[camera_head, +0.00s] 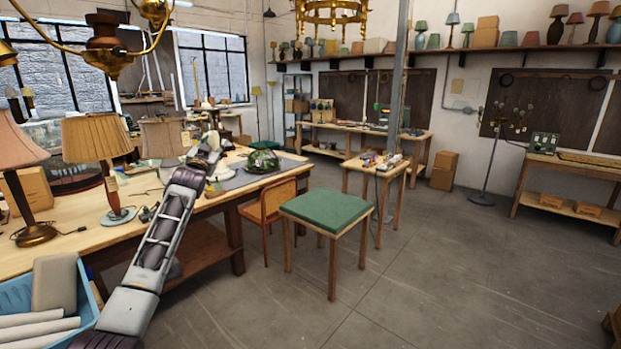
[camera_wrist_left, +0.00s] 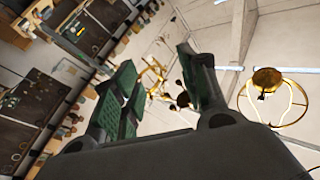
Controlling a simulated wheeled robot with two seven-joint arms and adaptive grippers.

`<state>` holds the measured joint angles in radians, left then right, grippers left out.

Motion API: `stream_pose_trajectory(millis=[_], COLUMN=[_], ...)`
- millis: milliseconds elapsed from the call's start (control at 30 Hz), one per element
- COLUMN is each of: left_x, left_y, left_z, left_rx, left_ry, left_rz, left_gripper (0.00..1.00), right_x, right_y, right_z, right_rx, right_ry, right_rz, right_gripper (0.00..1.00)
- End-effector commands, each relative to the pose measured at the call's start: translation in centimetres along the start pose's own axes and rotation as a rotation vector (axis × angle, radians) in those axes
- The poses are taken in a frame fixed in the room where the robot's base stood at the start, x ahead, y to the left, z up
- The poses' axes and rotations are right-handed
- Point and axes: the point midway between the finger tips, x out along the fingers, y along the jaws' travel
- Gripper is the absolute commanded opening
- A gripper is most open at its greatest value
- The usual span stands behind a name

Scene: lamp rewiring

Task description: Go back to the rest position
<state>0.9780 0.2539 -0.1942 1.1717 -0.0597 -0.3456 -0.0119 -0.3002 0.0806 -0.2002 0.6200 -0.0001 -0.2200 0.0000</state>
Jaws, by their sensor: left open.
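My left arm reaches in from the bottom left of the head view, over the workbench (camera_head: 60,254). My left gripper (camera_head: 212,142) is at its far end, raised above the bench near the grey mat (camera_head: 238,180). In the left wrist view the two green-padded fingers of the left gripper (camera_wrist_left: 160,85) stand apart with nothing between them. Behind them are the ceiling, the far wall and hanging brass lamps. My right gripper shows in neither view.
Pleated lamps (camera_head: 95,140) stand on the bench left of my arm. A green glass shade (camera_head: 262,162) lies on the mat. A blue crate (camera_head: 88,296) is at the lower left. A green-topped table (camera_head: 326,210) and chair stand right of the bench.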

Motion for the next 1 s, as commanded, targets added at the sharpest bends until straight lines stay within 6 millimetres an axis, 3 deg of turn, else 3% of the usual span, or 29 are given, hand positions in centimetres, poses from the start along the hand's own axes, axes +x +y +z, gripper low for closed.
stream_pose_trajectory(millis=[33, 100, 467, 767, 1000], left_x=[-0.1, -0.2, -3.2, -8.2, -13.6], left_y=[1.0, 2.1, 8.0, 12.7, 16.2], left_z=[2.5, 5.5, 20.8, 32.9, 41.9], left_rx=[-0.007, -0.017, -0.048, -0.064, -0.073], left_ry=[-0.025, -0.056, -0.224, -0.374, -0.501], left_rz=[0.012, 0.025, 0.091, 0.141, 0.179], left_gripper=[0.43, 0.43, 0.43, 0.43, 0.43], right_x=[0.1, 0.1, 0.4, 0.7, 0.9], right_y=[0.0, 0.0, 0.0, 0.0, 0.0], right_z=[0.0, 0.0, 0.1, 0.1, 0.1], right_rx=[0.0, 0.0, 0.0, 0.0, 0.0], right_ry=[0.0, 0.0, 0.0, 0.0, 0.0], right_rz=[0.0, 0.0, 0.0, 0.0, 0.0], right_gripper=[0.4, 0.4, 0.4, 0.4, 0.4])
